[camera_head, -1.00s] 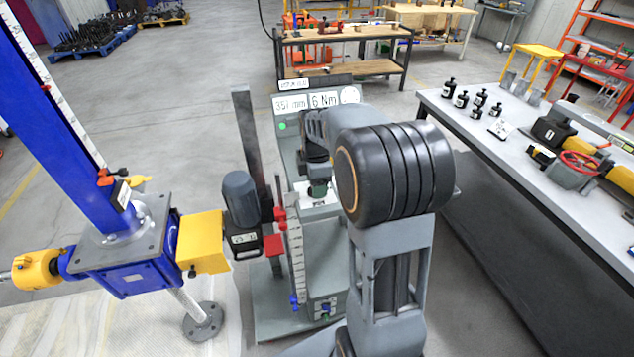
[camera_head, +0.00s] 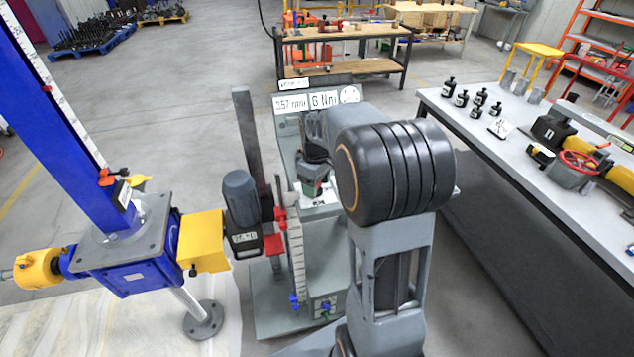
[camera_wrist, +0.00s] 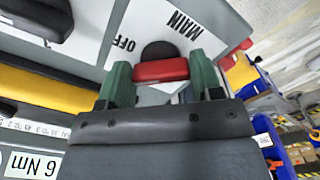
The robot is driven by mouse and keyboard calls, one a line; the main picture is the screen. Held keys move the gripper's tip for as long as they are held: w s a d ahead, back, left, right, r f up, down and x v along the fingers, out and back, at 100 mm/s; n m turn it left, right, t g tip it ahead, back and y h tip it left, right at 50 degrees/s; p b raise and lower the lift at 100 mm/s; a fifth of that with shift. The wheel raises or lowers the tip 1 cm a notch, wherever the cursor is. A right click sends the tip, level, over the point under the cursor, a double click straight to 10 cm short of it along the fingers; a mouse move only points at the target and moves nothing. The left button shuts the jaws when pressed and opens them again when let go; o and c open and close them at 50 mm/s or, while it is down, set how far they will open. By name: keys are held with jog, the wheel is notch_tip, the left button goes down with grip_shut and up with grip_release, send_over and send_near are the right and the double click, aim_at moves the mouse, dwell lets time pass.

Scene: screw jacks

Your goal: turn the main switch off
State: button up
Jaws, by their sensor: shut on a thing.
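The main switch has a red handle (camera_wrist: 160,70) with a dark round part behind it. It sits on a white label plate (camera_wrist: 190,22) reading MAIN and OFF, on a grey panel. In the wrist view my gripper (camera_wrist: 160,80) has its green fingers at the two ends of the red handle, shut on it. The handle lies across the picture between the fingers, while the label is tilted relative to it. In the head view my gripper (camera_head: 314,186) is low over the grey test stand (camera_head: 300,150), and the switch is mostly hidden by my arm.
A blue screw jack with a yellow block (camera_head: 203,242) and grey motor (camera_head: 240,198) stands left of the stand.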

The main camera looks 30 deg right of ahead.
jog(key=m, duration=0.4)
jog(key=shift+a+m, duration=0.1)
jog(key=shift+m, duration=2.3)
jog(key=o, duration=0.9)
jog(key=shift+s, duration=0.1)
